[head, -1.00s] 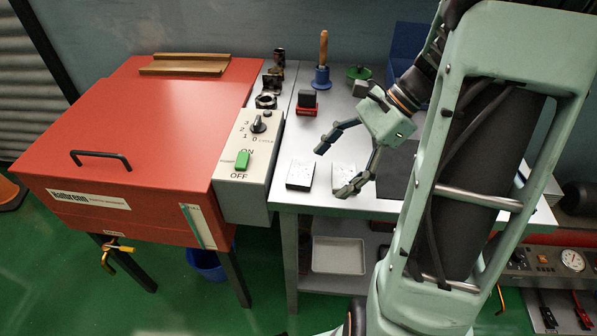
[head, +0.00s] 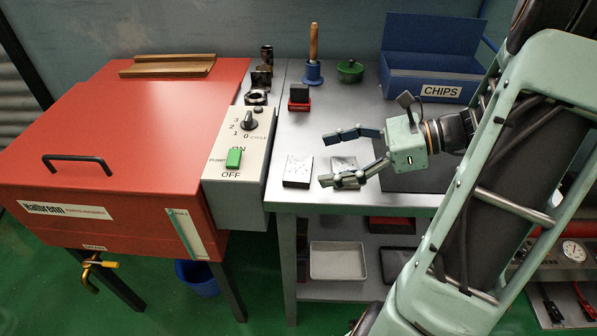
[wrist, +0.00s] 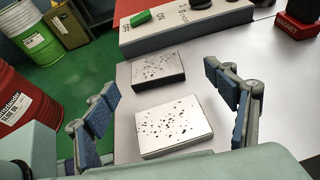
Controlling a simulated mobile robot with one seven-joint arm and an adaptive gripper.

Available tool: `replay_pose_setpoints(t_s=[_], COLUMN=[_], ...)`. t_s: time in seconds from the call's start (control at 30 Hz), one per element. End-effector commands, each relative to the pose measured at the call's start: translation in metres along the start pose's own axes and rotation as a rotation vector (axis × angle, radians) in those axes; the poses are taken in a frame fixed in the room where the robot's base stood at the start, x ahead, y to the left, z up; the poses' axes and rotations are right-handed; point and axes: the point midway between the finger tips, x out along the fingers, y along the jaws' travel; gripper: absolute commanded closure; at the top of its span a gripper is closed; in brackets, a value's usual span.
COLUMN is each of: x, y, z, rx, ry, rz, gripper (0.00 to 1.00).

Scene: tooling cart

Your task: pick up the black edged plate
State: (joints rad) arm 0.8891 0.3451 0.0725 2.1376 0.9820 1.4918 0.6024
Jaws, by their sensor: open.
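The black edged plate (head: 298,171) lies flat near the front left of the grey bench. It has a pale, speckled top and dark sides. It also shows in the wrist view (wrist: 157,69), as the farther of two plates. A similar plate with a light edge (wrist: 173,125) lies nearer to me; in the head view (head: 345,164) my fingers partly cover it. My gripper (head: 327,160) is open and empty, pointing left. Its fingers straddle the light-edged plate in view, with the black edged plate just beyond the fingertips. In the wrist view my gripper (wrist: 160,84) shows blue-padded fingers spread wide.
A grey control box (head: 240,155) on the red machine (head: 120,140) borders the bench's left side. Behind stand a red magnet block (head: 299,98), a blue hand bell (head: 313,72), a green object (head: 350,71) and a blue chips bin (head: 430,60). A dark mat (head: 420,180) lies right.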

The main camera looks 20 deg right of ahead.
Motion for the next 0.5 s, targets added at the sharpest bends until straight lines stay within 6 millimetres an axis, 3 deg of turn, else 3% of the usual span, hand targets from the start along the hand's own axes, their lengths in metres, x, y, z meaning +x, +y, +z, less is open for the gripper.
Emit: replay_pose_setpoints(t_s=[0.17,0.5], x=[0.011,0.054], y=[0.002,0.008], z=[-0.001,-0.002], rx=[-0.001,-0.001], ry=[0.001,0.001], rz=[0.001,0.001], gripper=[0.22,0.22])
